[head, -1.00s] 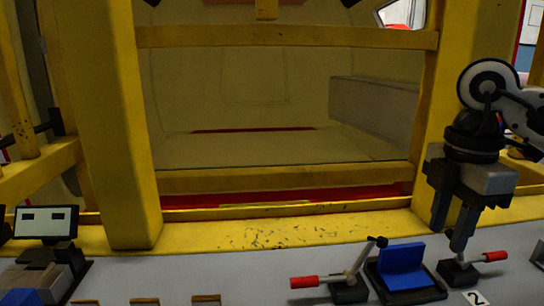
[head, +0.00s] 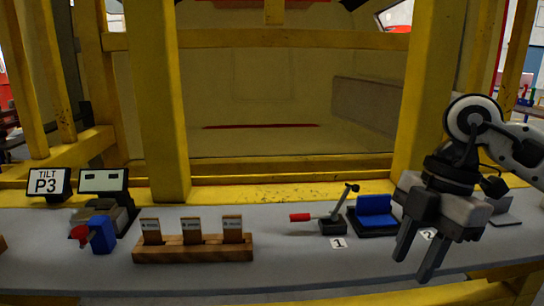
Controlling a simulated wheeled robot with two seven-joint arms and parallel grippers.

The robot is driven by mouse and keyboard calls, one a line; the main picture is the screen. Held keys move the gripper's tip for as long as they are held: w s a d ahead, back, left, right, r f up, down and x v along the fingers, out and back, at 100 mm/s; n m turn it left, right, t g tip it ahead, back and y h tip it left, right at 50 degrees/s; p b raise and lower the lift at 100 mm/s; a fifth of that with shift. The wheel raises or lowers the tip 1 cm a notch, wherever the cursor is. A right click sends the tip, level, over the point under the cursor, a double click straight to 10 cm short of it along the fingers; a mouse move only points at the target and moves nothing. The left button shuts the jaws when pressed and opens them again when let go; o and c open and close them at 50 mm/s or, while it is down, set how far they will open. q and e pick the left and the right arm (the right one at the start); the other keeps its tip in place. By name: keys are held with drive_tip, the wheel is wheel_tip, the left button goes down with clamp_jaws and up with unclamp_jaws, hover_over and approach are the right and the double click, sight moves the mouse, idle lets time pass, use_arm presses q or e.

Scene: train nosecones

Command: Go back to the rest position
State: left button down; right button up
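My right gripper (head: 418,262) is at the right of the head view, pointing down over the front right part of the grey bench (head: 290,267). My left gripper is not in view.
Yellow posts (head: 165,100) stand behind.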

drive_tip(key=s+a+n+g+y, duration=0.1)
drive_tip(key=s+a+n+y, duration=0.15)
drive_tip(key=a+y, duration=0.75)
drive_tip(key=s+a+n+g+y, duration=0.1)
drive_tip(key=s+a+y, duration=0.3)
drive_tip(key=a+y, duration=0.6)
drive_tip(key=w+d+f+m+t+h, duration=0.35)
drive_tip(key=f+m+t+h, duration=0.25)
drive_tip(key=m+t, duration=0.4)
drive_tip(key=w+d+f+m+t+h, duration=0.3)
drive_tip(key=d+f+m+t+h, duration=0.15)
drive_tip(key=m+t, duration=0.6)
drive_tip(key=s+d+f+m+g+h, duration=0.1)
drive_tip(key=s+d+f+g+h, duration=0.1)
drive_tip(key=f, duration=0.5)
drive_tip(key=s+d+f+g+h, duration=0.2)
drive_tip(key=s+f+h, duration=0.1)
drive_tip(key=s+f, duration=0.3)
drive_tip(key=s+d+f+m+g+h, duration=0.1)
drive_tip(key=s+d+f+g+h, duration=0.1)
drive_tip(key=f, duration=0.6)
drive_tip(key=shift+s+m+g+h, duration=0.3)
drive_tip(key=shift+s+g+h, duration=0.15)
drive_tip(key=shift+s+h, duration=0.45)
